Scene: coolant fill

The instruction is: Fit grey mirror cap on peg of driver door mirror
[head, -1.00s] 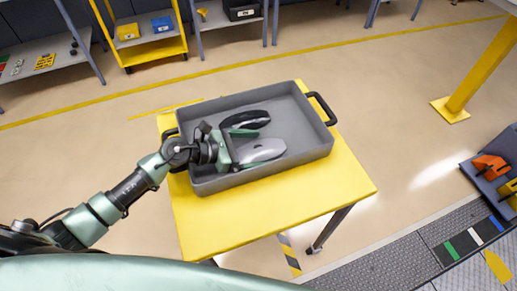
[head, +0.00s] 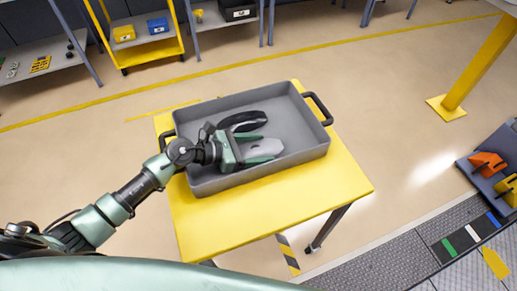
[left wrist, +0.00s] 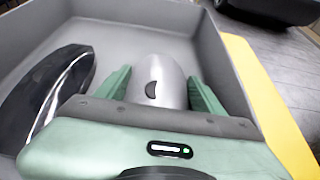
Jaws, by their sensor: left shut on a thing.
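The grey mirror cap (head: 268,147) lies in the grey tray, light silver-grey and rounded. In the left wrist view the cap (left wrist: 168,75) has a dark crescent-shaped mark or opening on its face. My left gripper (head: 258,150) is low inside the tray, shut on the grey cap with one green finger on each side; the left wrist view shows both fingers (left wrist: 161,88) against it. A glossy black cap (head: 243,121) lies beside it, apart from the gripper. The driver door mirror, its peg and my right gripper are not in view.
The tray (head: 310,150) has raised walls and black end handles and stands on a yellow table (head: 335,187). A bench with orange and yellow items (head: 487,163) is at the right. Shelves stand at the back; open floor surrounds the table.

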